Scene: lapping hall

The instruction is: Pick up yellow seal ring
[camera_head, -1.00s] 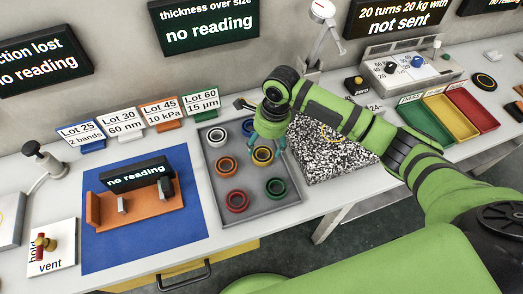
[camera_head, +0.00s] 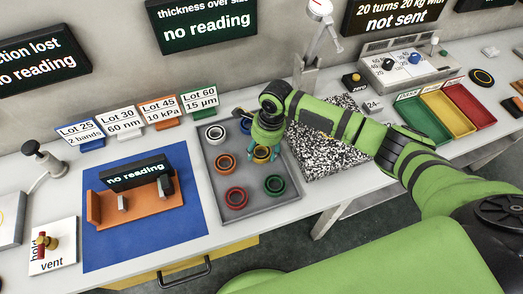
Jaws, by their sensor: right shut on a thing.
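The yellow seal ring (camera_head: 261,155) is in the right column of the grey tray (camera_head: 256,210), partly hidden by my right gripper (camera_head: 265,153). My right gripper reaches down over the tray from the right, its teal fingers closed on the yellow ring. I cannot tell whether the ring is clear of the tray floor. My left gripper is not in view.
Close around it in the tray are a white ring (camera_head: 214,133), an orange ring (camera_head: 225,164), a red ring (camera_head: 236,197), a green ring (camera_head: 274,185) and a partly hidden blue ring (camera_head: 246,125). A speckled black-and-white plate (camera_head: 318,165) lies right of the tray.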

